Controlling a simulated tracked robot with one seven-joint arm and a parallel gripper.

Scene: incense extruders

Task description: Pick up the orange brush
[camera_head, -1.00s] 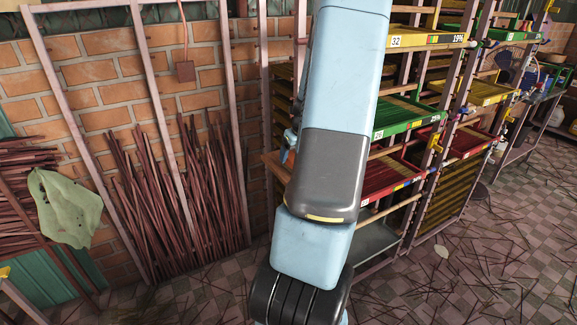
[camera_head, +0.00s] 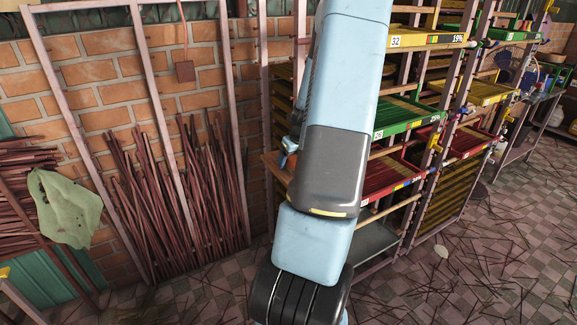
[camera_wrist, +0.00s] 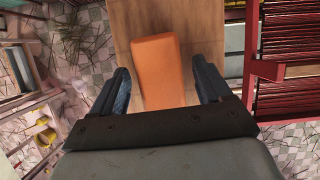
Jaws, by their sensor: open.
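The orange brush (camera_wrist: 160,72) shows in the wrist view as an orange block lying on a wooden board (camera_wrist: 208,28). My gripper (camera_wrist: 164,84) is open, with one blue-padded finger on each side of the brush and a gap to each. Whether the fingertips are level with the brush or above it, I cannot tell. The near end of the brush is hidden behind my gripper's body.
A rack with red, green and yellow trays (camera_head: 405,122) stands right of my arm. Its red tray (camera_wrist: 290,85) is close to the board's right side in the wrist view. Bundled sticks (camera_head: 185,215) lean on the brick wall at left. Thin sticks litter the tiled floor (camera_head: 480,265).

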